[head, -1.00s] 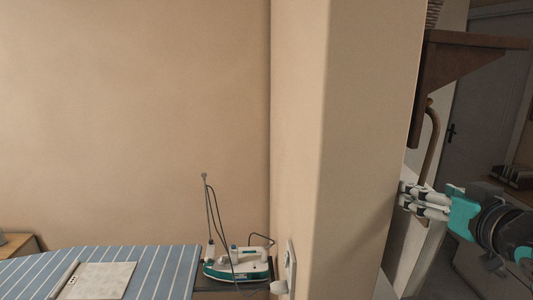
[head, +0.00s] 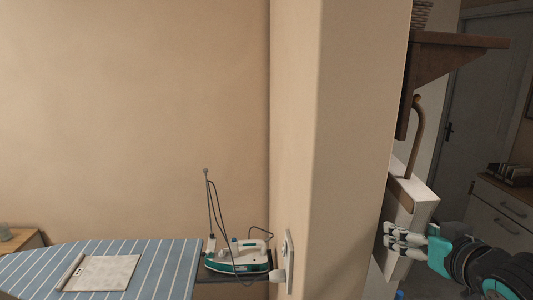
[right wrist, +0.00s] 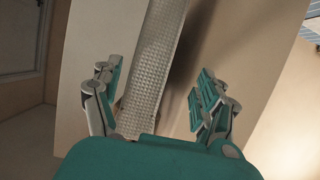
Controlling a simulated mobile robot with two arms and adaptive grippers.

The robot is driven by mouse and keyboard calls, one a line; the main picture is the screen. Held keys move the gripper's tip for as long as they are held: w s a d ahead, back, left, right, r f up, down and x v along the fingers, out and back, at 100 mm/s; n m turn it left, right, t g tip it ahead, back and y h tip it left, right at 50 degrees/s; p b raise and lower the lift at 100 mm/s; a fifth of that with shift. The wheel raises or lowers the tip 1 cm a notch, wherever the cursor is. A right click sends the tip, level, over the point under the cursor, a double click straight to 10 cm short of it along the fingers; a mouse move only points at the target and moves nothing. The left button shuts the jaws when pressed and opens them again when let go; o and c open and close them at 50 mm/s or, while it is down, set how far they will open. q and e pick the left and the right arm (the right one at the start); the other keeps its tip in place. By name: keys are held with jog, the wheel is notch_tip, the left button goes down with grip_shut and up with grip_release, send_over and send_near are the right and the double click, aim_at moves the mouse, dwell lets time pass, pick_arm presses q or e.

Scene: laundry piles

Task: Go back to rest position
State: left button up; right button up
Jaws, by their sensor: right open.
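My right gripper (head: 388,240) is at the lower right of the head view, beside the wall pillar and in front of a pale boxy piece under the wooden shelf. In the right wrist view the right gripper (right wrist: 155,100) has its two fingers wide apart, with nothing held between them. A pale textured strip (right wrist: 158,65) shows beyond the fingers; I cannot tell whether they touch it. My left gripper is not in view.
The wall pillar (head: 325,130) stands just left of the right gripper. A wooden shelf (head: 445,60) hangs above it. A drawer cabinet (head: 500,210) stands far right.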

jog(key=s+a+f+g, duration=0.2)
jog(key=s+f, duration=0.2)
jog(key=f, duration=0.6)
jog(key=s+a+f+g, duration=0.2)
jog(key=s+f+g, duration=0.15)
jog(key=f, duration=0.75)
jog(key=s+a+f+n+g, duration=0.1)
jog(key=s+a+f+g, duration=0.15)
jog(key=s+f, duration=0.6)
jog(key=s+a+f+g, duration=0.1)
jog(key=s+f+g, duration=0.2)
jog(key=s+f, duration=0.55)
jog(key=s+f+b, duration=0.3)
jog(key=f+b, duration=0.5)
jog(key=f, duration=2.2)
pick_arm(q)
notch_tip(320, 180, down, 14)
jog(key=b, duration=0.6)
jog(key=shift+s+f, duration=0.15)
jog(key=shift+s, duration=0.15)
pick_arm(e)
jog(key=s+d+f+g, duration=0.1)
jog(key=s+f, duration=0.7)
jog(key=f, duration=0.4)
jog(key=s+d+f+g+h, duration=0.1)
jog(key=s+d+f, duration=0.1)
jog(key=s+f, duration=0.7)
notch_tip(320, 180, down, 3)
jog(key=shift+r, duration=0.1)
jog(key=shift+s, duration=0.1)
